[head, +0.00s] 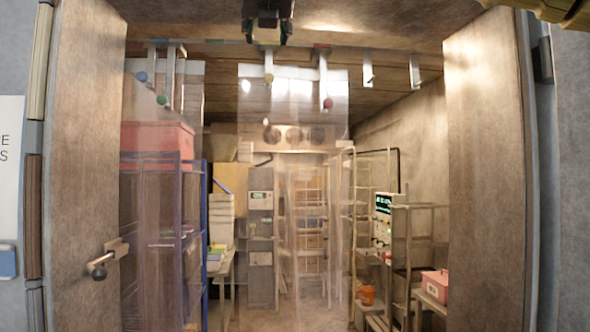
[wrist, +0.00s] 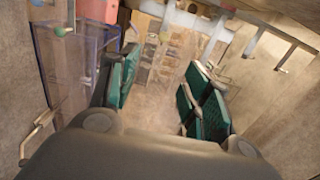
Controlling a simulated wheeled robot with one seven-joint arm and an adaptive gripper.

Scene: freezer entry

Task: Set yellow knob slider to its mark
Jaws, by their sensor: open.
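The yellow knob (head: 269,77) is at the lower end of a white hanger on the overhead rail (head: 215,44), at the top of a clear plastic strip. In the wrist view the yellow knob (wrist: 163,37) shows beyond and between my fingers. My gripper (head: 268,22) is at the top middle of the head view, above the knob in the picture. In the wrist view my gripper (wrist: 163,72) is open, with green finger pads and nothing between them. Small coloured patches show along the rail, but I cannot make out which is the yellow mark.
Other hangers carry a blue knob (head: 142,77), a green knob (head: 162,99) and a red knob (head: 327,103). Bare hangers (head: 368,68) are at the right. Open doors (head: 485,170) flank the entry. Shelves and a pink box (head: 433,284) stand inside.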

